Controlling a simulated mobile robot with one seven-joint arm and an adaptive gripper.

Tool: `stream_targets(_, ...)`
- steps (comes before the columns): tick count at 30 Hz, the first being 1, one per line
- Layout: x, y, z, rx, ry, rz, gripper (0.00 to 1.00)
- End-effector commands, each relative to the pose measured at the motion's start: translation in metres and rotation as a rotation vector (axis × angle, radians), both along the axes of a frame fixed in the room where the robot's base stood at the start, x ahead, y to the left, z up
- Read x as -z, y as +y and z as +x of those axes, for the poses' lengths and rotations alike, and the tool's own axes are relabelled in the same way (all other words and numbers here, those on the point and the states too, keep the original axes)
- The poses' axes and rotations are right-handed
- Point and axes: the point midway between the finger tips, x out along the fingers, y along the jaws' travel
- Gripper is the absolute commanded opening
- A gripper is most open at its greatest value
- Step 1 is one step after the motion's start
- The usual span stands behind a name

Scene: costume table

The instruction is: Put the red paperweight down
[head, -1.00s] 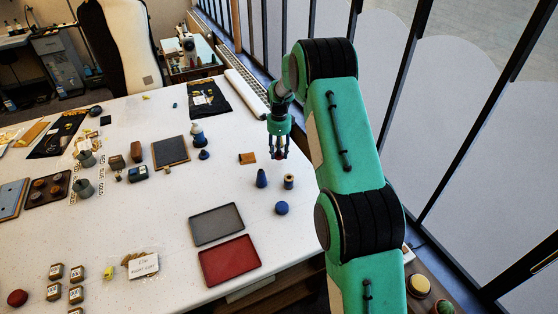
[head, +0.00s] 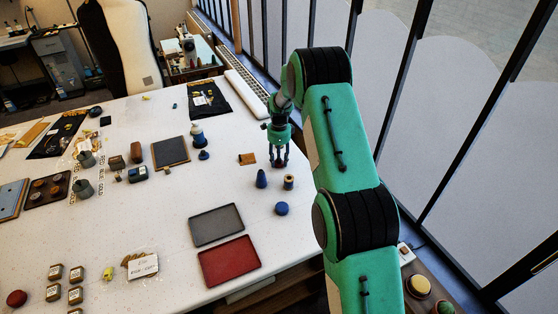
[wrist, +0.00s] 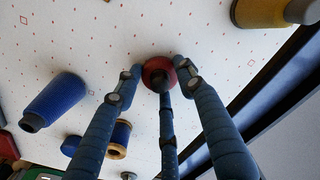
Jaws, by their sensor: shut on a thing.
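My gripper (head: 278,165) is over the right side of the white table (head: 330,210), behind a blue cone and a thread spool. In the wrist view, my gripper (wrist: 158,75) is shut on the red paperweight (wrist: 152,68), a small round dark-red thing between its three fingertips. The paperweight is low over the white tabletop; I cannot tell whether it touches.
A blue cone (head: 261,179), a spool (head: 289,182) and a blue ball (head: 281,208) stand just in front of my gripper. An orange-brown piece (head: 247,159) lies to its left. A grey tray (head: 217,225) and a red tray (head: 229,262) lie nearer. The table's right edge is close.

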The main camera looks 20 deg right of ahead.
Motion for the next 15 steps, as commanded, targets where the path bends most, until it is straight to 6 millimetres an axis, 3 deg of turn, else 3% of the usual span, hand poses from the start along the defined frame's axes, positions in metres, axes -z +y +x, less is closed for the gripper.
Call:
stream_targets(9, 0.002, -0.0001, 0.0003, 0.0, -0.001, 0.0, 0.04)
stream_targets(10, 0.0023, 0.0, 0.0, 0.0, 0.0, 0.0, 0.43)
stream_targets(12, 0.0021, 0.0, 0.0, 0.0, 0.0, 0.0, 0.57)
stream_targets(15, 0.002, 0.0, 0.0, 0.0, 0.0, 0.0, 0.58)
